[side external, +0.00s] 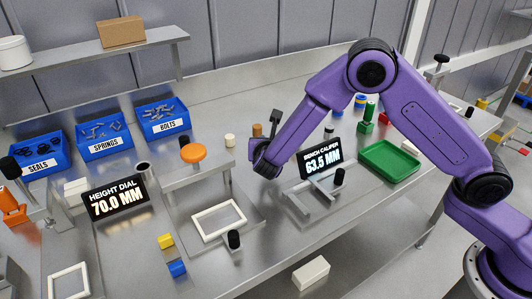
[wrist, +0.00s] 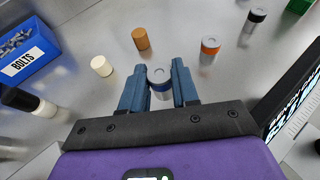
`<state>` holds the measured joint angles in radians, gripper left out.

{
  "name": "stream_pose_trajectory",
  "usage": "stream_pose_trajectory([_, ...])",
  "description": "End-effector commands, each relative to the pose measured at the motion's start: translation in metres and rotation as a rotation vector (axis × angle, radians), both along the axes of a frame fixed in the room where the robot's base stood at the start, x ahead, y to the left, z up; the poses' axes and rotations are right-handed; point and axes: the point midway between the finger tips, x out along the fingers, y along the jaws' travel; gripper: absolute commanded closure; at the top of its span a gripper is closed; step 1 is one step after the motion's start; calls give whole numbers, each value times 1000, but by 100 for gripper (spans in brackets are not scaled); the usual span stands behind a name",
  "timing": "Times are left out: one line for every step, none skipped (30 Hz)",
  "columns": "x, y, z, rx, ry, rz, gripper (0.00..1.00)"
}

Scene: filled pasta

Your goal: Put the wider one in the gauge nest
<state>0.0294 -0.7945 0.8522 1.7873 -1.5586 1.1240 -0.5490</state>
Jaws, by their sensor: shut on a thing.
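My gripper (wrist: 163,70) is shut on a light grey cylinder with a blue band (wrist: 161,80), which stands between the two blue-grey fingers in the wrist view. In the side view my wrist hides the fingertips and the held piece. A similar grey cylinder with an orange band (wrist: 210,46) stands apart to the right in the wrist view. Two white rectangular frames show in the side view, one on a metal plate (side external: 218,220) and one at lower left (side external: 70,282); I cannot tell which, if either, is the gauge nest.
The bench caliper display (side external: 320,162) reads 63.5 mm; the height dial display (side external: 115,197) reads 70.0 mm. A brown cylinder (wrist: 141,38) and cream cylinder (wrist: 101,66) stand near my gripper. A green tray (side external: 390,161) lies right; blue bins (side external: 104,140) stand at back left.

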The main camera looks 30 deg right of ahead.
Motion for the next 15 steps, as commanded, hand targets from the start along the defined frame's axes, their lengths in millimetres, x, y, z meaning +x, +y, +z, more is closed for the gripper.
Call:
stream_pose_trajectory([3, 1, -4, -1, -1, -1, 100])
stream_pose_trajectory([5, 1, -5, -1, -1, -1, 100])
stream_pose_trajectory([6, 2, -7, -1, -1, 0, 100])
stream_pose_trajectory([7, 2, -7, -1, -1, 0, 100])
stream_pose_trajectory([7, 2, -9, -1, -1, 0, 100])
stream_pose_trajectory([9, 2, -11, -1, -1, 0, 100])
stream_pose_trajectory([11, 3, -13, -1, -1, 0, 100])
stream_pose_trajectory([13, 3, -16, -1, -1, 0, 100])
stream_pose_trajectory([12, 3, -22, -3, 1, 0, 100])
stream_pose_trajectory([12, 3, -27, -3, 2, 1, 100])
stream_pose_trajectory([12, 3, -31, -2, 1, 0, 100])
stream_pose_trajectory([12, 3, -36, -3, 2, 0, 100])
stream_pose_trajectory([12, 3, -39, -2, 1, 1, 100])
stream_pose_trajectory([12, 4, -41, -1, 0, 0, 100])
stream_pose_trajectory([12, 4, -43, -1, 0, 0, 100])
